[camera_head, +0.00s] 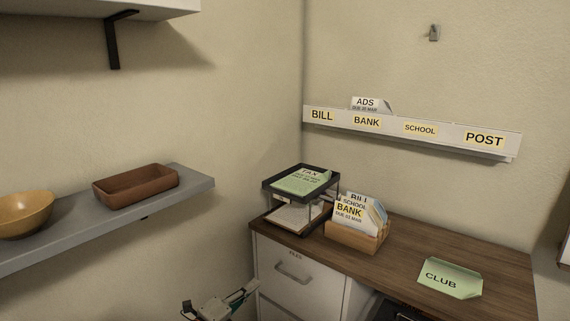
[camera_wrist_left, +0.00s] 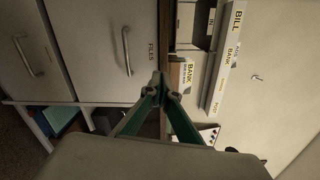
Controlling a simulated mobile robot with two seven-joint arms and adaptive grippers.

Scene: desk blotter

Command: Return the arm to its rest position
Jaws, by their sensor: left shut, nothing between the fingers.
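My left gripper (camera_head: 246,290) is low in the head view, in front of the white drawer cabinet and below the desk top. In the left wrist view its two green fingers meet at the tips (camera_wrist_left: 160,86), shut with nothing between them. Only part of my left arm shows at the bottom of the head view. My right gripper is in neither view.
The wooden desk (camera_head: 400,255) holds a black two-tier tray (camera_head: 270,190), a wooden card holder (camera_head: 357,237) and a green CLUB card (camera_head: 450,279). The drawer cabinet (camera_head: 325,279) is close by. A labelled rack (camera_head: 440,142) hangs above.

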